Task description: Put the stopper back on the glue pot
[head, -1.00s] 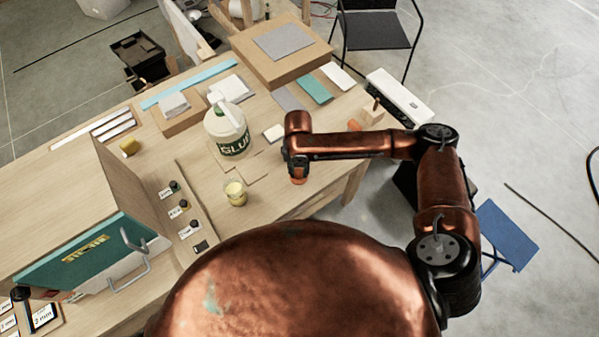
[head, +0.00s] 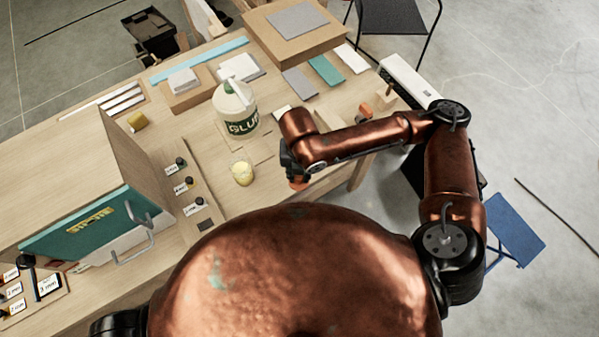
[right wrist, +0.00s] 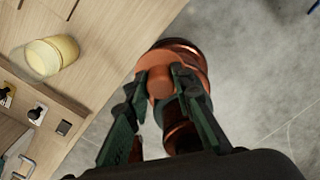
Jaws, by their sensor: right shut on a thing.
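The small glass glue pot (head: 242,172), with pale yellow contents, stands upright on the table near its front edge. It also shows at the upper left of the right wrist view (right wrist: 52,57). My right gripper (head: 297,178) is right of the pot and apart from it. In the right wrist view its fingers (right wrist: 160,85) are shut on the knob of an orange-copper round stopper (right wrist: 194,62). The stopper's orange part shows below the gripper in the head view (head: 298,185). Its underside is hidden. My left gripper is out of view.
A large white GLUE bottle (head: 237,108) stands behind the pot. Black-capped small items on a strip (head: 187,190) lie left of it. A teal-fronted wooden cabinet (head: 90,190) stands further left. The table edge runs just beneath my right gripper; grey floor lies beyond.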

